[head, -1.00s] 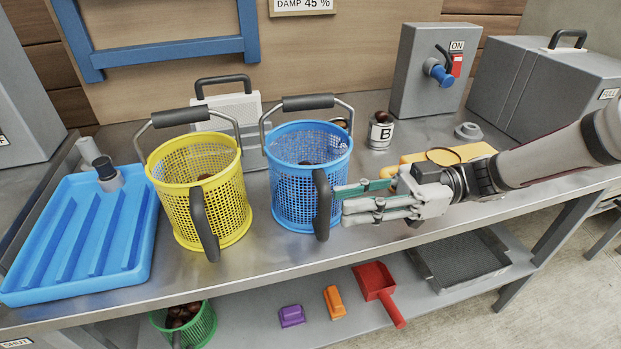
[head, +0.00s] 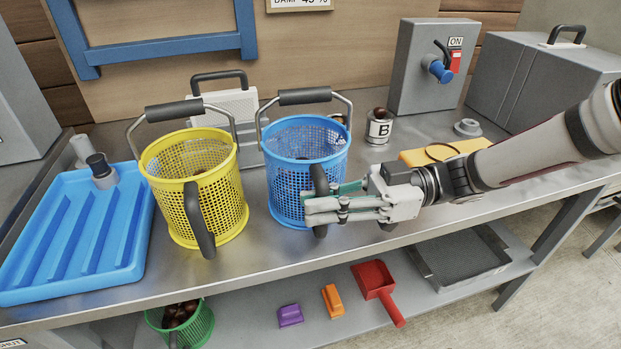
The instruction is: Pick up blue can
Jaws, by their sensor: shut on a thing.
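The blue can is a perforated blue basket (head: 288,188) standing upright on the metal bench in the head view. It has a grey-gripped bail over its top and a dark side handle (head: 320,181) facing the front. My gripper (head: 318,204) comes in from the right and is shut on this side handle, with its fingers across it. The fingers hide the lower part of the handle and some of the basket's right side. Contents inside the basket are hard to make out.
A yellow basket (head: 178,165) stands close on the left, and a blue ribbed tray (head: 125,258) lies beyond it. A can marked B (head: 378,131) and a yellow item (head: 465,149) are at the back right. The lower shelf holds a red scoop (head: 372,279).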

